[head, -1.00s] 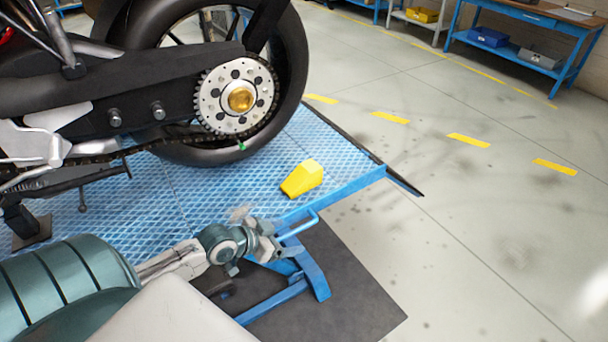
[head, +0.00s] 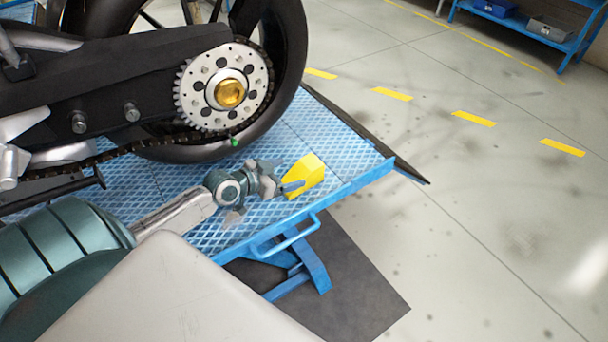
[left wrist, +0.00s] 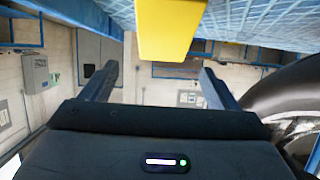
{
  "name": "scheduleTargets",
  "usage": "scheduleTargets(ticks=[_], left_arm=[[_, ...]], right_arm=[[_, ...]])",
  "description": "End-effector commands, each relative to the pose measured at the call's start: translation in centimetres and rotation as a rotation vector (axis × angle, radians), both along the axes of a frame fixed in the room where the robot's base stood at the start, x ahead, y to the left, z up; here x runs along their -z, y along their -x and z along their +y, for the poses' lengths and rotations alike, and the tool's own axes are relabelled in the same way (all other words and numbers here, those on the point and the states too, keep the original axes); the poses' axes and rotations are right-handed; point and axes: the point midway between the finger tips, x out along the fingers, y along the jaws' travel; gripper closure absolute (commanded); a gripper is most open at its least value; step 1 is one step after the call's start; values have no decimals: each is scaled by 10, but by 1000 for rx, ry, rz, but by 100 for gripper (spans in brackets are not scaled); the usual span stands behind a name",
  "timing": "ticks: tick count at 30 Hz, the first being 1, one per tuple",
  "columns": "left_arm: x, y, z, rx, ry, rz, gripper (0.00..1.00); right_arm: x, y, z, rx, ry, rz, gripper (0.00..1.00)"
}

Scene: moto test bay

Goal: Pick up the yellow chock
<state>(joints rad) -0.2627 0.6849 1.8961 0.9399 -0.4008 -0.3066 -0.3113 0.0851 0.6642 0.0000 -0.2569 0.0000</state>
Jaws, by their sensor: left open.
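The yellow chock (head: 306,177) rests on the blue patterned lift platform (head: 340,150), behind the motorcycle's rear wheel. My left gripper (head: 290,185) is at the chock's near left side in the head view, with a finger overlapping its lower edge. In the left wrist view the chock (left wrist: 168,28) is at the top centre, ahead of and between the two spread fingers of the left gripper (left wrist: 155,80). The jaws are open and nothing is held. Whether a finger touches the chock cannot be told. My right gripper is out of view.
The motorcycle's rear wheel (head: 290,60) and sprocket (head: 228,88) stand close to the left gripper. A blue handle (head: 290,238) projects from the platform's near edge above a dark mat (head: 350,280). The grey floor (head: 480,220) at right is clear.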

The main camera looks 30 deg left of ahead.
Motion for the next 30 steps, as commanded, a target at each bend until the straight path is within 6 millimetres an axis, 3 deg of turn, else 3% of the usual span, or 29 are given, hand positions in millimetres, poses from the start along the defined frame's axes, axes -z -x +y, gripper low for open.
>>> scheduleTargets(ticks=[6,14,19,28,30], left_arm=[[6,-15,-5,1,1,1,18],[11,-39,-13,-1,4,0,18],[20,-57,-19,0,2,1,18],[24,-62,-20,2,-1,2,18],[24,-62,-20,2,-1,2,28]], right_arm=[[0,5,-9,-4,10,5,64],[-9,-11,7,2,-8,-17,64],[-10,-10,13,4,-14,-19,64],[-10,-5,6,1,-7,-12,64],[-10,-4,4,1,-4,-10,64]])
